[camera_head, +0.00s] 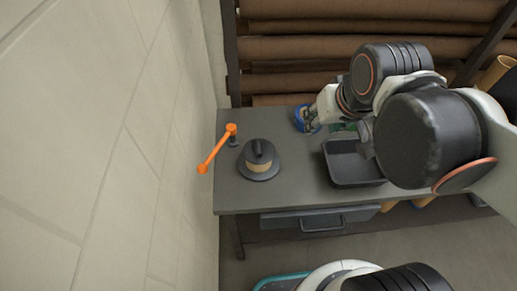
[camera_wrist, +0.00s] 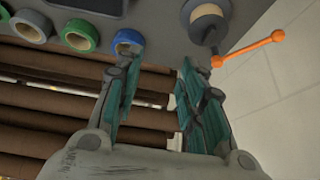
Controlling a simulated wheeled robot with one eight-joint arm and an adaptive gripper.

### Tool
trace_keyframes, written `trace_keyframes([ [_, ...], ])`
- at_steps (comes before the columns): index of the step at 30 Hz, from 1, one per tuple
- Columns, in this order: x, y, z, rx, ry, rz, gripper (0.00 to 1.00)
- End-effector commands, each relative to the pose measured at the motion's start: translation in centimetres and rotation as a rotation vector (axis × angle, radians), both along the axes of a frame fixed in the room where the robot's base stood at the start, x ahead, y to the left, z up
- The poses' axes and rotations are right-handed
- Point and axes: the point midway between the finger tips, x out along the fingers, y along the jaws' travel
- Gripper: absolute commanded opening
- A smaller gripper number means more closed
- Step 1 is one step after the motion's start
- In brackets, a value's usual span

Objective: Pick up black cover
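A dark round piece with an upright black handle, which looks like the black cover (camera_head: 258,150), sits on the grey table. A tan band shows below its top, above a wide dark disc. In the wrist view, the tan-banded piece (camera_wrist: 207,17) is at the top right, partly cut off by the frame edge, so the cover's handle is not clear there. My gripper (camera_wrist: 160,58) is open and empty, with its teal-padded fingers apart. In the head view, my gripper is partly hidden by my arm, right of and behind the cover, near a blue roll (camera_head: 301,121).
An orange crank (camera_head: 216,149) stands left of the cover, near the pale wall (camera_head: 120,150). A black tray (camera_head: 352,181) sits to the right. Large brown rolls (camera_head: 300,48) fill the rack behind.

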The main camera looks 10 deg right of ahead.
Motion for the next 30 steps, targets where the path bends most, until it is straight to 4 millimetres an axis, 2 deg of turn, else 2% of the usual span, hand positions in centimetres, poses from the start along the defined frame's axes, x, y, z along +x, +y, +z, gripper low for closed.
trace_keyframes([
  [5,1.9,1.3,0.3,0.012,0.076,-0.001,0.37],
  [11,4.8,3.6,-0.4,0.021,0.202,-0.008,0.37],
  [21,9.0,8.0,-3.7,0.006,0.415,-0.033,0.37],
  [28,10.3,10.0,-6.0,-0.013,0.506,-0.046,0.37],
  [30,10.5,11.5,-6.3,-0.017,0.504,-0.028,0.37],
])
